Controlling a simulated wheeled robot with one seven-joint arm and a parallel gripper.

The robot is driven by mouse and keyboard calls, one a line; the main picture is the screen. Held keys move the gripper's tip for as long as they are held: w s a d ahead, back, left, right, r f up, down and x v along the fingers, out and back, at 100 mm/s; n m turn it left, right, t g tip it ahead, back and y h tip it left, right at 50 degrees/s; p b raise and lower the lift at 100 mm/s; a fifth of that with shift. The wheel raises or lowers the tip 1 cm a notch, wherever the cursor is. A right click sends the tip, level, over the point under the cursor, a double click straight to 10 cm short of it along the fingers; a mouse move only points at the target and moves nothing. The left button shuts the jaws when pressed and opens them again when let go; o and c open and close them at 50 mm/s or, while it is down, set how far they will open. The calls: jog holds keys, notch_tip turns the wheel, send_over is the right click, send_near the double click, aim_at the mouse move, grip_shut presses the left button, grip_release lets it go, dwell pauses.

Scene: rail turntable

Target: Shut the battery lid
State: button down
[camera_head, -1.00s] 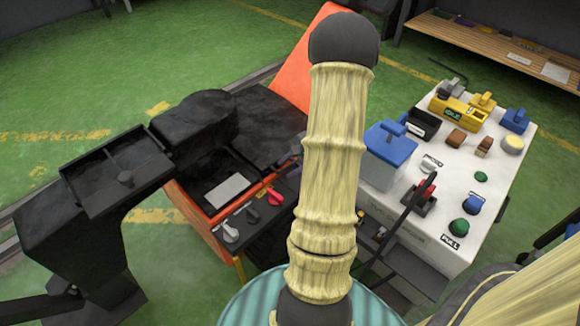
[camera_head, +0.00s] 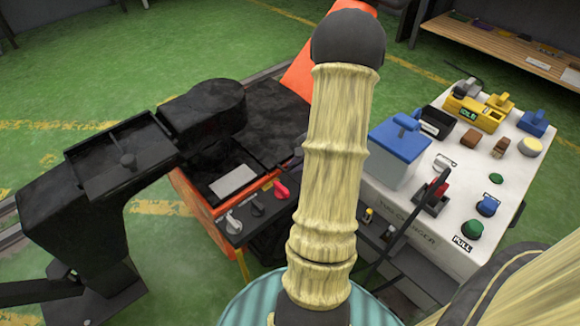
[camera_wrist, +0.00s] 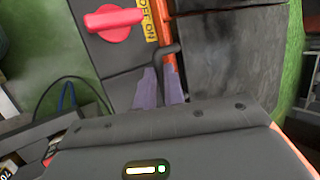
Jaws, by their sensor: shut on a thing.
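The orange machine (camera_head: 186,193) in the head view has a dark top with flat black panels. One dark panel (camera_head: 270,122) at its rear looks like the battery lid; I cannot tell how far open it is. In the wrist view, a dark grey panel (camera_wrist: 235,45) lies right of an orange edge. My gripper (camera_wrist: 163,72) is shut, its two purplish fingers at a dark bent handle (camera_wrist: 166,50) beside that edge. The grip itself is partly unclear. My arm hides the gripper in the head view.
A red knob (camera_wrist: 113,22) sits left of the fingers; it also shows in the head view (camera_head: 281,190). A black post and arm (camera_head: 70,220) stand left. A white charger cart (camera_head: 400,205) with buttons, a blue-lidded box and a cable stands right.

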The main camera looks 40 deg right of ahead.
jog(key=shift+s+f, duration=0.1)
jog(key=shift+f, duration=0.25)
jog(key=c, duration=1.5)
grip_release()
jog(key=shift+r, duration=0.1)
jog(key=shift+r, duration=0.1)
jog(key=p+v, duration=0.7)
jog(key=v, duration=1)
